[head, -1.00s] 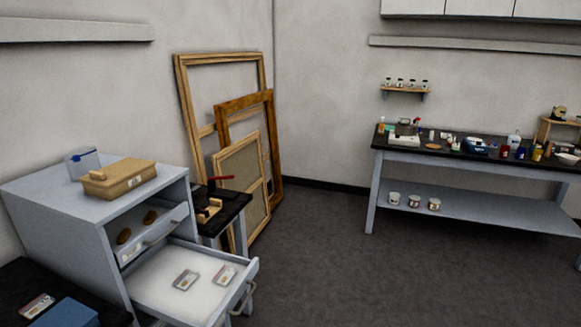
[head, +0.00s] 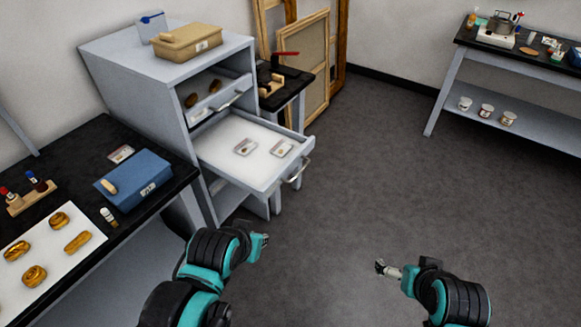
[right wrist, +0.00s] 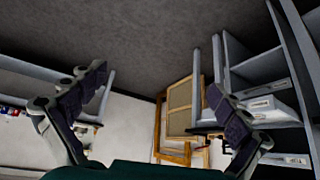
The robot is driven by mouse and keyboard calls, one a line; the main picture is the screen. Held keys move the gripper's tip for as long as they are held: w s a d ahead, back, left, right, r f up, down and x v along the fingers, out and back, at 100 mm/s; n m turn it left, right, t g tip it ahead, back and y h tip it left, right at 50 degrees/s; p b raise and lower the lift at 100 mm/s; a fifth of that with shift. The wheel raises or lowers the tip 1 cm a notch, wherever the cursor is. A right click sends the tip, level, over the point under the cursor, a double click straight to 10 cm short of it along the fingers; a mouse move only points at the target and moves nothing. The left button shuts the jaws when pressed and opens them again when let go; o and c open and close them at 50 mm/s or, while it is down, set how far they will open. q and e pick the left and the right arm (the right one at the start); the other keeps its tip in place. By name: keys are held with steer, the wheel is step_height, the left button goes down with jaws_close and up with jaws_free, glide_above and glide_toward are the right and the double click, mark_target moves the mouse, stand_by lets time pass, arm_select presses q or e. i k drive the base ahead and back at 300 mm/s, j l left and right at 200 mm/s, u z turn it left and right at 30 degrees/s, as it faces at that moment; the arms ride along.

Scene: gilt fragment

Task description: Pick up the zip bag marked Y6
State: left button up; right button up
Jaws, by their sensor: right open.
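Two small zip bags, a left one (head: 245,147) and a right one (head: 281,149), lie flat in the open white-lined drawer (head: 222,148) of the grey cabinet. A third similar bag (head: 121,153) lies on the black table behind the blue box. Their markings are too small to read, so I cannot tell which is Y6. My left gripper (head: 261,246) is in front of and below the drawer, touching no bag; its jaws are unclear. My right gripper (head: 381,267) is over open floor, right of the drawer. The right wrist view shows its fingers (right wrist: 158,108) spread and empty.
The drawer's handle (head: 299,170) juts toward the floor area. A shallower drawer (head: 215,98) above is partly open with brown objects. The black table (head: 75,150) at left holds a blue box (head: 134,177) and a white sheet (head: 50,250). Floor at right is clear.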

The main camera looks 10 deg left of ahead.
mark_target(125, 151)
steer(key=u, duration=1.7)
steer(key=i+z, duration=0.2)
steer(key=z, duration=0.15)
steer(key=i+z, duration=0.15)
steer(key=z, duration=0.2)
steer(key=i+z, duration=0.2)
steer(key=z, duration=0.2)
